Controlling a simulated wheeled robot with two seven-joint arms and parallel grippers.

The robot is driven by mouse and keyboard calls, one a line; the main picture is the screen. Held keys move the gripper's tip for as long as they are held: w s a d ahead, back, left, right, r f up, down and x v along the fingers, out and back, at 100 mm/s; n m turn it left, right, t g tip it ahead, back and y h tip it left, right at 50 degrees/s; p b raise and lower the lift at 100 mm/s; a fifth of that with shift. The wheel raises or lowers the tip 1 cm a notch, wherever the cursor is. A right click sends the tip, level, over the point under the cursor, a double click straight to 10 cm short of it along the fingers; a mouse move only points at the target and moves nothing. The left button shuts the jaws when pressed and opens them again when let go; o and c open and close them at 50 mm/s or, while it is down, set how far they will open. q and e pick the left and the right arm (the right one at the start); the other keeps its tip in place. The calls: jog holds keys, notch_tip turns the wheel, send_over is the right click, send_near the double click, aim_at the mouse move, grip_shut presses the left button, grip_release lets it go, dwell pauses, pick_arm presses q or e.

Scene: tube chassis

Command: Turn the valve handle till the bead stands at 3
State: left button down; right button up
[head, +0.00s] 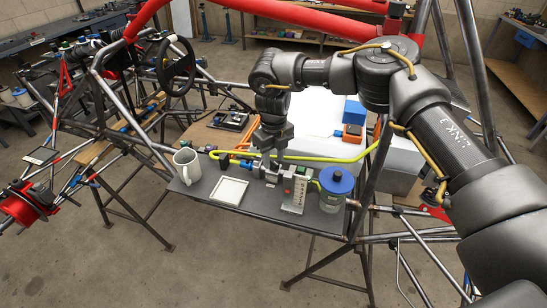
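A small valve assembly (268,172) sits on the dark board, with grey and blue parts in line with the yellow tube. Just right of it stands a pale upright scale plate (296,194) with marks too small to read. I cannot make out the bead or its level. My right gripper (271,152) points down from above, with its fingertips at or just above the valve. The fingers cover the handle, so I cannot tell whether they touch it or are closed on it. My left gripper is not in view.
On the board (258,203) are a white mug (187,166), a white square tray (229,191) and a blue-lidded jar (335,190). A yellow tube (330,159) arcs behind them. Steel chassis tubes surround the board. A blue box (354,111) stands behind.

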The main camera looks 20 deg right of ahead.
aim_at(273, 161)
notch_tip(273, 161, up, 10)
jog(key=b, duration=0.2)
jog(key=shift+r, duration=0.25)
